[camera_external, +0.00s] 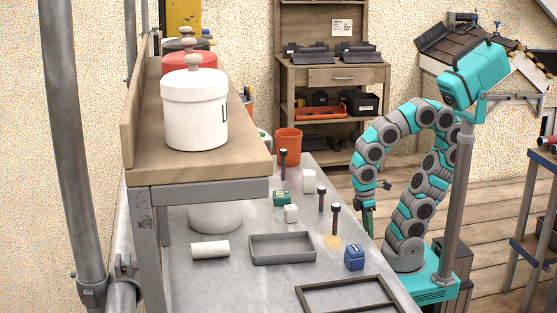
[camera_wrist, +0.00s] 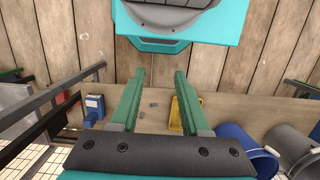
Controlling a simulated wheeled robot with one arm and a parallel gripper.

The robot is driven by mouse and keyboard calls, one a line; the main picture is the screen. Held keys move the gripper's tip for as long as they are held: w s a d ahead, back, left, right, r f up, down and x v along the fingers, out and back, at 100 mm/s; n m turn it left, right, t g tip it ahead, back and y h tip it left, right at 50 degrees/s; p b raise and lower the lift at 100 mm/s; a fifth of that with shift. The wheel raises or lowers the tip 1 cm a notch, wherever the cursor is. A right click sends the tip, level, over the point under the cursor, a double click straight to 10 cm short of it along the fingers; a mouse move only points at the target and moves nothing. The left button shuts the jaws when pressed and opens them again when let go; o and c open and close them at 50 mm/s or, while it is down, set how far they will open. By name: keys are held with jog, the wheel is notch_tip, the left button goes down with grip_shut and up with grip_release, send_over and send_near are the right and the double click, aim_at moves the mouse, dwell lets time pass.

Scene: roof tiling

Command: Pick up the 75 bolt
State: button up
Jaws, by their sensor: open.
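Three upright bolts with dark heads stand on the grey worktop: one at the back (camera_external: 283,163), one in the middle (camera_external: 321,198) and one nearer the front (camera_external: 335,218). I cannot read a size on any of them, so I cannot tell which is the 75 bolt. My gripper (camera_external: 368,220) hangs with its green fingers down at the right edge of the worktop, to the right of the bolts and apart from them. In the wrist view my gripper (camera_wrist: 160,77) is open, with nothing between its fingers. No bolt shows in the wrist view.
A grey tray (camera_external: 282,260), a blue box (camera_external: 354,257), a white roll (camera_external: 210,249), a dark frame (camera_external: 310,301), a green box (camera_external: 282,198) and an orange pot (camera_external: 288,148) are on the worktop. A raised shelf with a white canister (camera_external: 195,110) stands at left.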

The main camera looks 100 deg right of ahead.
jog(key=shift+o, duration=0.5)
